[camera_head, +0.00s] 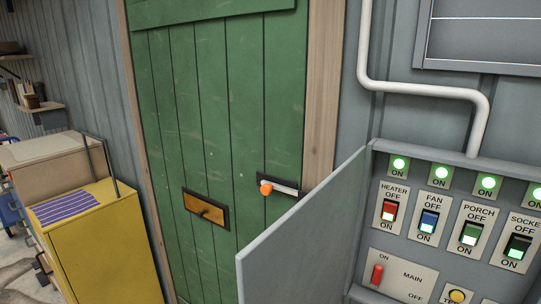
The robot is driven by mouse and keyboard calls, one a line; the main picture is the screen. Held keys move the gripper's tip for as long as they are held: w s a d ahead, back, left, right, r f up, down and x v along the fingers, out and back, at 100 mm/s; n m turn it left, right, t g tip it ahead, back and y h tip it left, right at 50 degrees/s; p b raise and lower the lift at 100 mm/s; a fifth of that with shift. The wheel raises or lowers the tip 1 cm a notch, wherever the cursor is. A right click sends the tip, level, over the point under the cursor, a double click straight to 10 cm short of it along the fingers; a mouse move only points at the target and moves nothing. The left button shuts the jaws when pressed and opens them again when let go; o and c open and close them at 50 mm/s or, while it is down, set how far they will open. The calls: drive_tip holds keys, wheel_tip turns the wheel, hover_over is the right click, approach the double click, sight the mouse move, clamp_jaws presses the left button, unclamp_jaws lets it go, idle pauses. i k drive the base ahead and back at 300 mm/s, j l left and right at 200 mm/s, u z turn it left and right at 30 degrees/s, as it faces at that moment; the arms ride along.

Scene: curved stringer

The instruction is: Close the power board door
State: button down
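The power board (367,237) is a grey box on the wall at the right, cut off by the right and bottom edges. Its grey door (303,232) stands open, hinged on the box's left side and swung out to the left. Inside are switches marked heater (389,210), fan (428,222), porch (470,233) and socket (517,246), with lit green lamps above them. A red main lever (377,275) sits below. My gripper is not in view.
A green plank door (210,120) with an orange knob (266,188) is behind the board door. A yellow cabinet (105,245) stands at the left. A white pipe (425,90) runs down to the board's top.

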sight(303, 257)
drive_tip(key=j+z, duration=0.4)
drive_tip(key=k+j+z, duration=0.1)
drive_tip(key=j+z, duration=0.25)
drive_tip(key=j, duration=0.3)
drive_tip(key=k+j+z, duration=0.1)
drive_tip(key=j+z, duration=0.3)
drive_tip(key=k+j+u, duration=0.45)
drive_tip(key=j+u, duration=0.1)
drive_tip(key=u, duration=0.25)
drive_tip(key=i+j+u, duration=0.1)
drive_tip(key=u, duration=0.25)
drive_tip(key=i+u, duration=0.15)
drive_tip(key=u, duration=0.2)
